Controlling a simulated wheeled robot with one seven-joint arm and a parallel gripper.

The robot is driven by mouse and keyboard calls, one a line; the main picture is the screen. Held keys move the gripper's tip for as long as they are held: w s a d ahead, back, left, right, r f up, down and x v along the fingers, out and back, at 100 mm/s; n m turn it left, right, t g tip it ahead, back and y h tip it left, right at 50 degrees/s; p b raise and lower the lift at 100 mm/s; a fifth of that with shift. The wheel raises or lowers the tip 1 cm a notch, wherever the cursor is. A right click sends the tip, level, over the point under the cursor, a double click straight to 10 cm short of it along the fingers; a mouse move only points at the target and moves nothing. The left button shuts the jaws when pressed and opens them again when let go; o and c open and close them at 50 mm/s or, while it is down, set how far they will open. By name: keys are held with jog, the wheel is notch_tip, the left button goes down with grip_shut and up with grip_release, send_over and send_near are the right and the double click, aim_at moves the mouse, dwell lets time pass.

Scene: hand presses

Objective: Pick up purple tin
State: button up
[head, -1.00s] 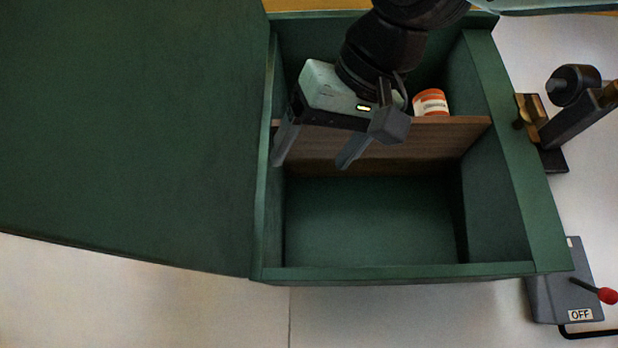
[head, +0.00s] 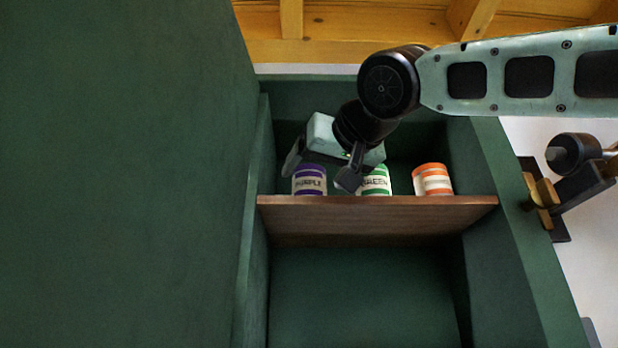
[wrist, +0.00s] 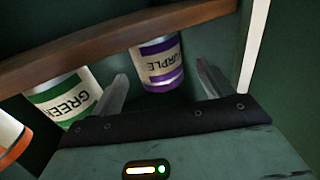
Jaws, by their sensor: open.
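The purple tin (head: 309,181), white with purple bands and the word PURPLE, stands on a wooden shelf (head: 380,216) inside a green cabinet, at the shelf's left. My gripper (head: 322,172) is open above and behind the tins, its fingers to either side of the purple tin in the head view. In the wrist view the purple tin (wrist: 160,62) lies between the two fingers (wrist: 162,85), a little beyond their tips, and the gripper looks empty. Whether the fingers touch it cannot be told.
A green-labelled tin (head: 376,181) stands close on the right, partly hidden by my finger. An orange tin (head: 432,180) stands further right. The cabinet's left wall (head: 254,210) is near the purple tin. A hand press (head: 570,180) stands outside on the right.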

aim_at(307, 179)
jog(key=shift+w+a, duration=0.15)
jog(key=shift+w, duration=0.3)
jog(key=p+x, duration=0.2)
jog(key=r+p+x, duration=0.1)
jog(key=p+x, duration=0.1)
jog(key=shift+p, duration=0.4)
jog(key=shift+w+a+f, duration=0.2)
jog(key=shift+w+a, duration=0.05)
jog(key=shift+w, duration=0.25)
jog(key=c, duration=1.2)
jog(key=shift+o, duration=0.2)
jog(key=shift+r+p, duration=0.55)
jog(key=shift+r, duration=4.45)
